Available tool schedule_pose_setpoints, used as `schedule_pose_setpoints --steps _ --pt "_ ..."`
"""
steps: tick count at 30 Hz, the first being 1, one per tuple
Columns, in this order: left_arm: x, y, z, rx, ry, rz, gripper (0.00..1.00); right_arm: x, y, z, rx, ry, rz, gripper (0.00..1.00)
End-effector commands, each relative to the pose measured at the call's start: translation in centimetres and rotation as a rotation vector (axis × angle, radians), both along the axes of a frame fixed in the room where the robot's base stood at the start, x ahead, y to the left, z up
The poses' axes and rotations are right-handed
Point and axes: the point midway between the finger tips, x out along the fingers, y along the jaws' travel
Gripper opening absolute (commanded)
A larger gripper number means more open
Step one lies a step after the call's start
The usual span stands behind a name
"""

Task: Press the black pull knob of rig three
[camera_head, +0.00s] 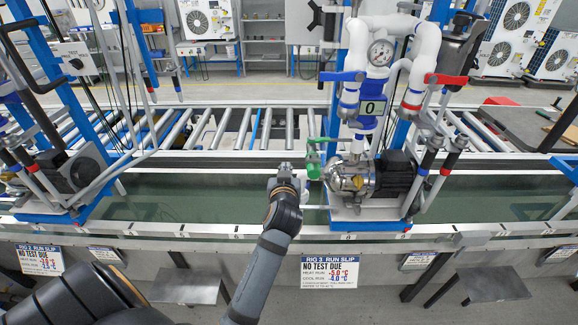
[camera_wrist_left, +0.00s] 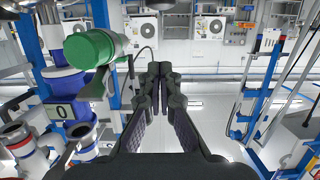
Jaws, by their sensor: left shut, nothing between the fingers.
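Rig three stands right of the middle in the head view, with its metal pump (camera_head: 352,180), black motor (camera_head: 394,174) and round pressure gauge (camera_head: 380,52). My left gripper (camera_head: 285,170) is at the pump's left, low over the trough and close to the green valve handle (camera_head: 313,160). Its fingers (camera_wrist_left: 160,72) meet at the tips in the left wrist view, with nothing between them. The green handle (camera_wrist_left: 90,48) shows there at upper left, beside the fingers. I cannot clearly pick out the black pull knob in either view. My right gripper is not in view.
A blue valve handle (camera_head: 341,76) and a red valve handle (camera_head: 446,79) stick out from rig three's white pipes. The rig 3 run slip (camera_head: 330,272) hangs on the front rail. Another rig's motor (camera_head: 72,168) stands at left. The trough (camera_head: 200,198) between them is clear.

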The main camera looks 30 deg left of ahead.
Motion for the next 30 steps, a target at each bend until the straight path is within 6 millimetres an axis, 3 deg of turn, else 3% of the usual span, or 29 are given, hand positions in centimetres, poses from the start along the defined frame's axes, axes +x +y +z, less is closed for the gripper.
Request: schedule_pose_setpoints --steps 14,16,21,30 --pt "8.0 4.8 -2.1 0.003 0.002 0.003 0.0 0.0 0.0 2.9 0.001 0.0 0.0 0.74" --pt "7.7 4.6 -3.8 0.0 0.006 0.002 0.0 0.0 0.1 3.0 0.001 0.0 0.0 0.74" --pt "7.7 4.6 -5.6 0.0 0.001 0.002 0.0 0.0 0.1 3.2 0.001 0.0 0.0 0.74" --pt "7.7 4.6 -6.2 0.001 0.001 0.001 0.0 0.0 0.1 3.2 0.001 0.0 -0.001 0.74"
